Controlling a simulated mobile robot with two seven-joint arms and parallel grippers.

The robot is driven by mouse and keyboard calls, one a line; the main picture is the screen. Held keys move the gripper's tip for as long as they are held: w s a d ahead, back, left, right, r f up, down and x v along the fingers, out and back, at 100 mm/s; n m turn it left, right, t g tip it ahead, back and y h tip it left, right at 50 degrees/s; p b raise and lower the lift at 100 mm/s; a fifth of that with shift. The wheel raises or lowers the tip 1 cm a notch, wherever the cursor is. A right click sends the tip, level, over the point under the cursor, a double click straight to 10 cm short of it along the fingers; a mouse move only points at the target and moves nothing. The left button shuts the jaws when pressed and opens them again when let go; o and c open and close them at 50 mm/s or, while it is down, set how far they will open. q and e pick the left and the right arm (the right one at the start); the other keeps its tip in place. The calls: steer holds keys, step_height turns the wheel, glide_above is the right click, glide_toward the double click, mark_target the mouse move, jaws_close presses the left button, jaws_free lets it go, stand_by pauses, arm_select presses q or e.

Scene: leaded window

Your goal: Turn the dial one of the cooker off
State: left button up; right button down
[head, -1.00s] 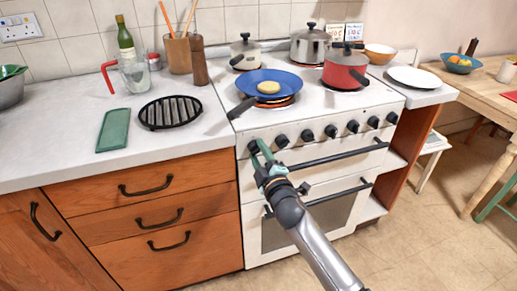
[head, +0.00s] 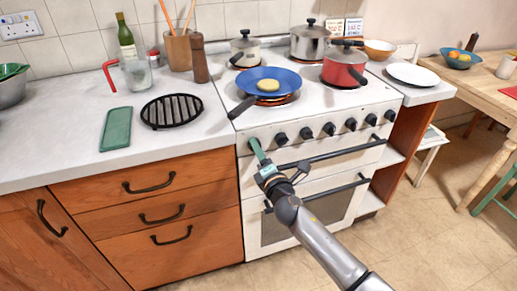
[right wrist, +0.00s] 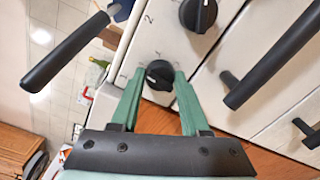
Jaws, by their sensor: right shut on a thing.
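The cooker (head: 215,80) is white, with a row of several black dials along its front panel. Dial one is the leftmost; it shows in the right wrist view (right wrist: 159,74) as a round black knob with a pale mark, and is mostly hidden in the head view. My right gripper (head: 257,150) has its green fingers on either side of this dial; in the right wrist view the gripper (right wrist: 158,84) is shut on it. The dial beside it (right wrist: 198,13) is free. A blue pan (head: 268,81) holding a yellow round item sits over a glowing orange-red ring. My left gripper is not in view.
The oven handle bar (head: 335,153) runs just below the dials, right of my gripper. The pan's dark handle (head: 242,107) sticks out over the cooker's front left. A red pot (head: 345,69) stands at the right. The floor before the cooker is free.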

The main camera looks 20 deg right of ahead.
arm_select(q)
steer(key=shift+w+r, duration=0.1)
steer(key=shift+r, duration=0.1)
arm_select(e)
steer(key=shift+r+n, duration=0.1)
steer(key=shift+n, duration=0.5)
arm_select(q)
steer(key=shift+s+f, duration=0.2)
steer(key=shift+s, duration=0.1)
arm_select(e)
steer(key=shift+c, duration=1.9)
jaws_free()
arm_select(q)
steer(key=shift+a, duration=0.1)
arm_select(e)
steer(key=shift+s, duration=0.1)
arm_select(q)
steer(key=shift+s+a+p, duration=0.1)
steer(key=shift+p, duration=0.35)
arm_select(e)
steer(key=s, duration=1.2)
steer(key=shift+s+d, duration=0.15)
steer(key=shift+d, duration=0.05)
